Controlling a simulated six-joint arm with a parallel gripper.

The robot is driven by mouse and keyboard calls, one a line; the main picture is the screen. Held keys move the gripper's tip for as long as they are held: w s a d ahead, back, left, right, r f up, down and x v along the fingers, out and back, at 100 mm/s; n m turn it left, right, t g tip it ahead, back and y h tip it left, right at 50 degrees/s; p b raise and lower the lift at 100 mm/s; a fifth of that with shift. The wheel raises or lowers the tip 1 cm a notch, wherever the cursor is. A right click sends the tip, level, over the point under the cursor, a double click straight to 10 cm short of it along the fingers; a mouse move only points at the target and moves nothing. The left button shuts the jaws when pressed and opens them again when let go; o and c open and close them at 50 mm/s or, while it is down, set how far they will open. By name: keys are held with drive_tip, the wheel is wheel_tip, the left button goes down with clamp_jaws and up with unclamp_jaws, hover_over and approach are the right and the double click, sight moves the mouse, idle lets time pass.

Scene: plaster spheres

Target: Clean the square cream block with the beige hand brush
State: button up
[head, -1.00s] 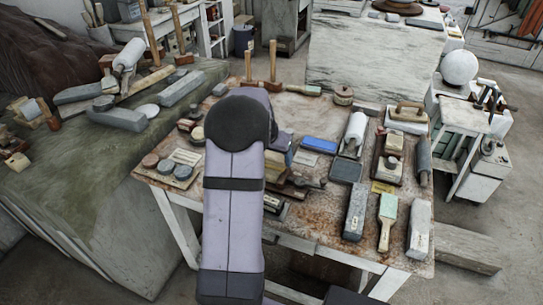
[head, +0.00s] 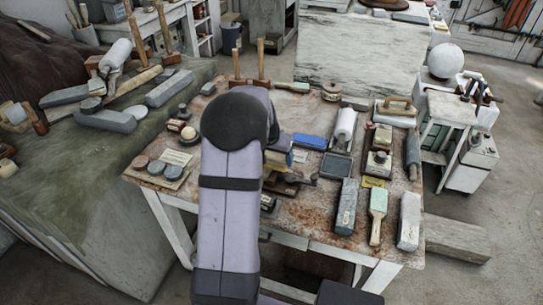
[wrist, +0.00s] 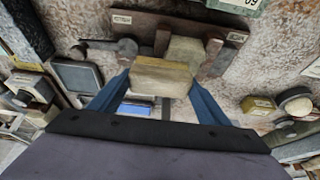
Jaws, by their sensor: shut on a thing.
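My gripper (wrist: 161,84) has two blue fingers, one on each side of the beige hand brush (wrist: 163,76), and is shut on it. The brush shows as a yellowish-beige block with a paler side facing the camera. Just beyond it in the wrist view is the square cream block (wrist: 186,50), partly covered by the brush, between brown wooden pieces. I cannot tell whether brush and block touch. In the head view my arm hides the gripper and most of this spot.
The worktable (head: 315,222) is crowded. A blue box (head: 309,141), a dark tray (head: 336,165), a green-and-wood brush (head: 378,212) and grey blocks lie right of my arm. Round stones (head: 157,167) lie left. Wooden mallets (head: 261,62) stand at the back.

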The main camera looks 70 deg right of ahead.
drive_tip(key=shift+w, duration=0.1)
drive_tip(key=shift+w, duration=1)
drive_tip(key=shift+w, duration=0.1)
drive_tip(key=shift+w+b, duration=0.35)
drive_tip(key=shift+w, duration=0.7)
drive_tip(key=shift+s+r, duration=0.15)
drive_tip(key=shift+s+r+p, duration=0.3)
drive_tip(key=shift+s+p, duration=0.05)
drive_tip(key=shift+s, duration=0.15)
drive_tip(key=shift+s+r+p, duration=0.3)
drive_tip(key=shift+s, duration=0.2)
drive_tip(key=shift+r+p, duration=0.9)
drive_tip(key=shift+r, duration=0.35)
